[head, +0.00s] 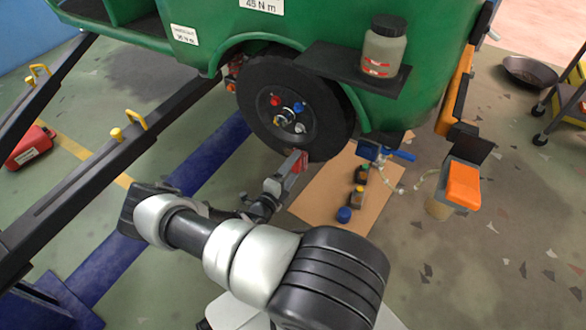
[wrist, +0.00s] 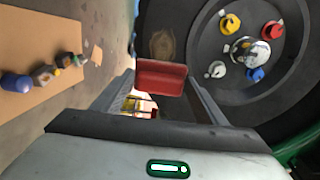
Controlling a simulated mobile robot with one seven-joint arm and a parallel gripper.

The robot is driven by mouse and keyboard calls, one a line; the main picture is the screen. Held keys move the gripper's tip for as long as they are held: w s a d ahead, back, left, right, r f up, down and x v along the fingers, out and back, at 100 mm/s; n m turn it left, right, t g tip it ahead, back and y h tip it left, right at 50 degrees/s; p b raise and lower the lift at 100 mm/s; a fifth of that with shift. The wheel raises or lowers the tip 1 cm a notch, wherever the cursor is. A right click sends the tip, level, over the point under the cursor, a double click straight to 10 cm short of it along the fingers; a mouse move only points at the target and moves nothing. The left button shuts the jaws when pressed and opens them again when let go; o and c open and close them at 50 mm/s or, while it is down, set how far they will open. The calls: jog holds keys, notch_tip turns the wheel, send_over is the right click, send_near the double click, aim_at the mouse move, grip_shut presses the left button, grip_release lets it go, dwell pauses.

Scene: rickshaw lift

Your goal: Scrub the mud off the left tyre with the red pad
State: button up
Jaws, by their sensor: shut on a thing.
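The black tyre (head: 265,80) is on the green rickshaw, with a dark hub and coloured nuts. In the wrist view the tyre (wrist: 190,30) fills the right side, and a brown mud patch (wrist: 162,44) shows on its sidewall. My gripper (head: 290,171) is at the tyre's lower edge, shut on the red pad (head: 301,160). In the wrist view the red pad (wrist: 160,77) sits between the two fingers, just below the mud patch. I cannot tell whether the pad touches the tyre. The mud is not clear in the head view.
A cardboard sheet (head: 315,200) with small bottles and a blue cap (head: 344,214) lies right of my gripper. A blue lift beam (head: 190,165) runs along the left. An orange-topped container (head: 462,186) stands at right.

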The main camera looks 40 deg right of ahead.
jog(key=shift+d, duration=0.15)
jog(key=shift+w, duration=0.15)
jog(key=shift+w+a+f, duration=0.1)
jog(key=shift+w+a, duration=0.4)
jog(key=shift+w, duration=0.6)
jog(key=shift+w+a+f, duration=0.1)
jog(key=shift+w+a, duration=0.35)
jog(key=shift+w, duration=0.7)
jog(key=shift+w+a, duration=0.5)
jog(key=shift+w, duration=0.6)
jog(key=shift+s+d+r+p, duration=0.1)
jog(key=shift+s+d+p, duration=0.4)
jog(key=shift+s, duration=0.7)
jog(key=shift+s+d+r+p, duration=0.1)
jog(key=shift+s+d+p, duration=0.3)
jog(key=shift+s, duration=0.75)
jog(key=shift+s+d+r+p, duration=0.1)
jog(key=shift+s+d+p, duration=0.4)
jog(key=shift+s, duration=0.7)
jog(key=shift+f, duration=0.1)
